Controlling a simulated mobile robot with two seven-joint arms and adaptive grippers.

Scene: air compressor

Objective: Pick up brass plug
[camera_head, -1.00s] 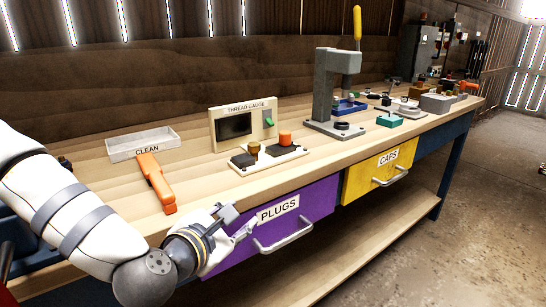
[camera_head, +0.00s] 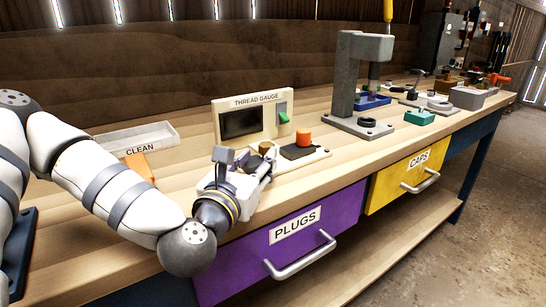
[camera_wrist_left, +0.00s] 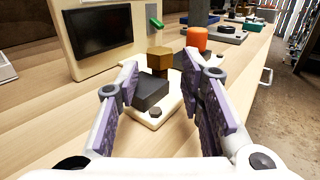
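The brass plug (camera_wrist_left: 159,60) stands on a dark block on the white base plate of the thread gauge (camera_wrist_left: 162,118). In the head view the brass plug (camera_head: 265,147) shows just past my left gripper (camera_head: 262,163), which hides part of the plate. In the left wrist view my left gripper (camera_wrist_left: 172,85) is open, its two purple-padded fingers apart. The plug is ahead, between the fingertips in the picture but nearer the left one, and nothing is held. My right gripper is not in view.
An orange plug (camera_head: 303,136) stands on a second dark block close on the right. The thread gauge panel (camera_head: 253,119) stands behind. A grey press (camera_head: 352,88) is farther right. The purple PLUGS drawer (camera_head: 290,235) and yellow CAPS drawer (camera_head: 410,178) are shut.

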